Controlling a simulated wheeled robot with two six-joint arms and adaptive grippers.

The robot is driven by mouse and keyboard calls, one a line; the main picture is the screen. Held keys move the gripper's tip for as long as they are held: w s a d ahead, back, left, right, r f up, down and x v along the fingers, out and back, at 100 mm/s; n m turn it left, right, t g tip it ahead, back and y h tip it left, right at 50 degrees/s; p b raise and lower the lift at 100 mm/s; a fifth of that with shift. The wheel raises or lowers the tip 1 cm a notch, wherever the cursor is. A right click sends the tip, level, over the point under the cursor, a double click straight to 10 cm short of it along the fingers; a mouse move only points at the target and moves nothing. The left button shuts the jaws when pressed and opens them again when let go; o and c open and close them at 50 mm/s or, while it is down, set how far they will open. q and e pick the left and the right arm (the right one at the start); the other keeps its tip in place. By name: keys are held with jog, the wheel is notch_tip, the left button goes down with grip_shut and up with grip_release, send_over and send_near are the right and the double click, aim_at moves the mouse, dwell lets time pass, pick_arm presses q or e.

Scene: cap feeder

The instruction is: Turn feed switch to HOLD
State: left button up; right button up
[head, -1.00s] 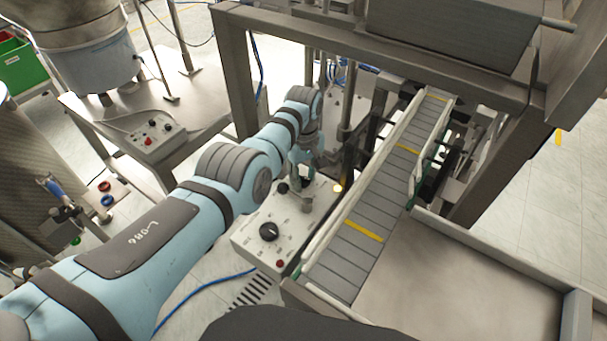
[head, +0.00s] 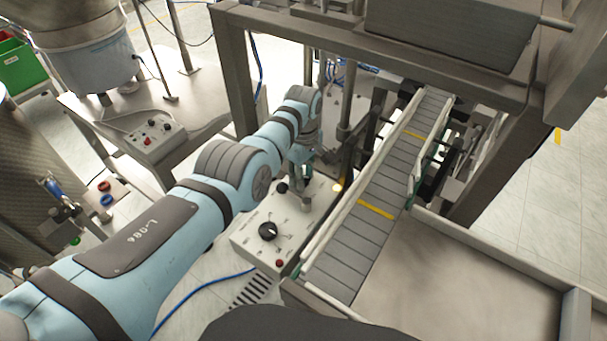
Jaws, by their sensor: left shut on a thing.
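A pale control box (head: 250,243) with switches sits left of the conveyor, below my left arm. My left gripper (head: 307,198) points down at the far right part of its top panel, with its fingertips at the panel. It is shut on a small switch there, which the fingers mostly hide. A large black knob (head: 268,231) and another black knob (head: 282,187) stand clear on the panel. The panel lettering is too small to read, so the switch position cannot be told. My right gripper is not in view.
The conveyor belt (head: 345,248) with yellow stripes runs close along the box's right side. A lit yellow lamp (head: 337,187) and a red button (head: 279,263) are on the box. A metal frame post (head: 235,75) stands behind. A blue cable (head: 205,287) lies on the floor.

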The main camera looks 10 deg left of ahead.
pick_arm(q)
jog(key=o, duration=0.8)
jog(key=shift+a, duration=0.1)
jog(key=o, duration=0.4)
jog(key=shift+w+f, duration=0.1)
jog(key=shift+c, duration=0.2)
notch_tip(320, 180, up, 12)
jog(key=shift+a, duration=0.1)
